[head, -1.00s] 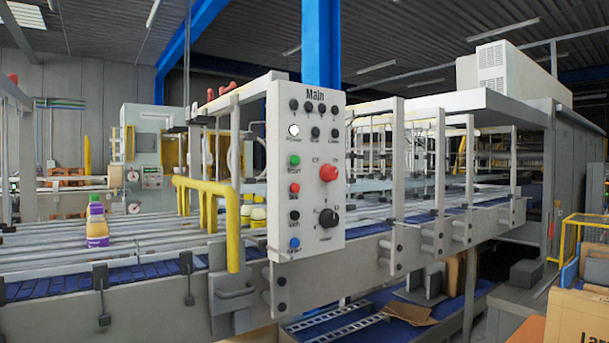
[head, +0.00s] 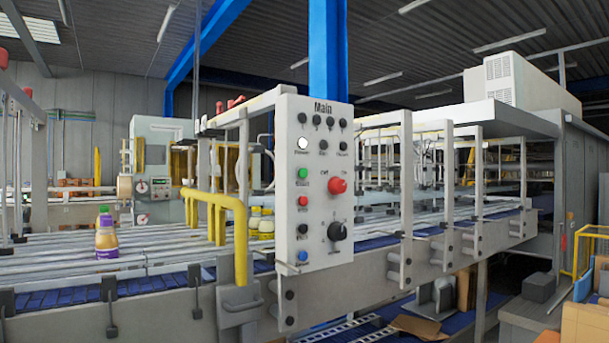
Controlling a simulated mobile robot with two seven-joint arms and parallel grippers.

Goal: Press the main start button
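The main control panel (head: 322,220) is a light grey upright plate labelled "Main", near the middle of the head view. A green button (head: 302,173), whose small label looks like "Start", sits on its left column. Below it are a red button (head: 303,201), a black button (head: 303,229) and a blue button (head: 303,255). A white round light (head: 302,143) is above the green one. A larger red knob (head: 337,186) and a black rotary knob (head: 337,231) are on the right. Neither of my grippers is in view.
A yellow pipe rail (head: 238,215) stands just left of the panel. Metal frame posts (head: 406,190) line the right. Cardboard boxes (head: 585,310) stand at the lower right.

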